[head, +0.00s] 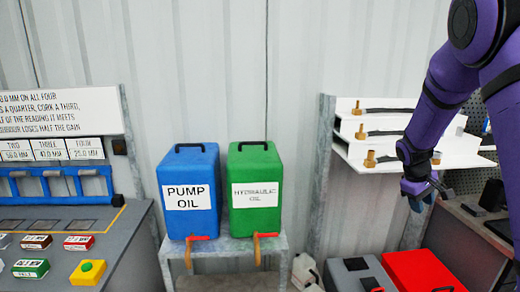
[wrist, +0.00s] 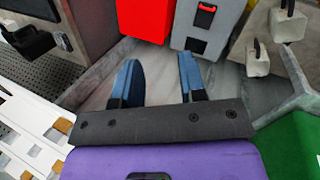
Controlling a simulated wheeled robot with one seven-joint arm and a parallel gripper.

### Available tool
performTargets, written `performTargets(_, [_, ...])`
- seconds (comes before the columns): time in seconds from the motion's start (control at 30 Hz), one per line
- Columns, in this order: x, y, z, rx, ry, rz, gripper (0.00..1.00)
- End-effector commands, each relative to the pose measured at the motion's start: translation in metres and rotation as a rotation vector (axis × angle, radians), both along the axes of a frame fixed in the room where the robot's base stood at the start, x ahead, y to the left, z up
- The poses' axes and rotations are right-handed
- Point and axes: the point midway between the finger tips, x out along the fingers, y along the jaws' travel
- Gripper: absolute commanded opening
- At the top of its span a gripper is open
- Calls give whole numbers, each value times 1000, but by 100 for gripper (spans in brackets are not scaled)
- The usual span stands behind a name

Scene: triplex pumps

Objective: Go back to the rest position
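My gripper (head: 424,198) hangs at the right of the head view on my purple arm, in front of the white shelves. In the wrist view my gripper (wrist: 159,82) has its two blue-tipped fingers spread apart. Nothing is between them but the grey floor below. In the head view the fingertips point downward and look small. No held object shows in either view.
A blue pump oil can (head: 190,228) and a green hydraulic oil can (head: 254,215) stand on a grey stand. White shelves (head: 455,148) hold brass-ended hoses. A red box (head: 425,268) and a grey box (head: 350,275) sit low down. A button panel (head: 60,270) is at left.

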Motion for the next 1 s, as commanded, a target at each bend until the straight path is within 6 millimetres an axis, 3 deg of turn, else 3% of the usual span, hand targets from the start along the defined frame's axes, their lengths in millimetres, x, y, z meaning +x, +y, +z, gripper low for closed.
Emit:
performTargets(0.1, [-20, 17, 35, 58, -61, -39, 38])
performTargets(0.5, [-100, 71, 127, 226, -225, -136, 38])
performTargets(0.8, [-174, 108, 176, 326, -335, -182, 38])
performTargets(1.0, [-227, 132, 196, 380, -402, -205, 38])
